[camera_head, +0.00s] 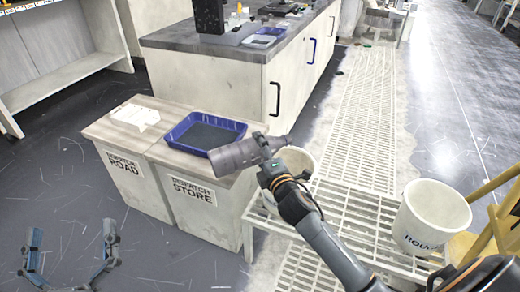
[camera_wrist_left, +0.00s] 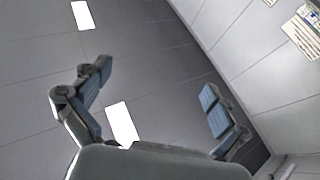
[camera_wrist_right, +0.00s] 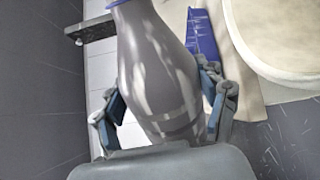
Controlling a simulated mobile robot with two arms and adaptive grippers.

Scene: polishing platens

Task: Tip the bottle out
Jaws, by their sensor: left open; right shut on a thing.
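The grey bottle (camera_head: 236,155) is held nearly level in the head view, in front of the near edge of the blue tray (camera_head: 177,131). My right gripper (camera_head: 268,148) is shut on it. In the right wrist view the bottle (camera_wrist_right: 158,70) lies between the two fingers and narrows away from them to a blue part at the top edge. I cannot tell whether anything is inside it. My left gripper (camera_head: 68,258) is open and empty at the lower left, over the floor. Its spread fingers also show in the left wrist view (camera_wrist_left: 150,108).
A white bucket (camera_head: 299,162) stands behind my right gripper, partly hidden. Another bucket (camera_head: 432,215) with lettering stands on the white slatted rack (camera_head: 345,207). The labelled cabinet (camera_head: 150,160) bears the tray and a paper sheet (camera_head: 136,116). A yellow chair (camera_head: 485,225) is at right.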

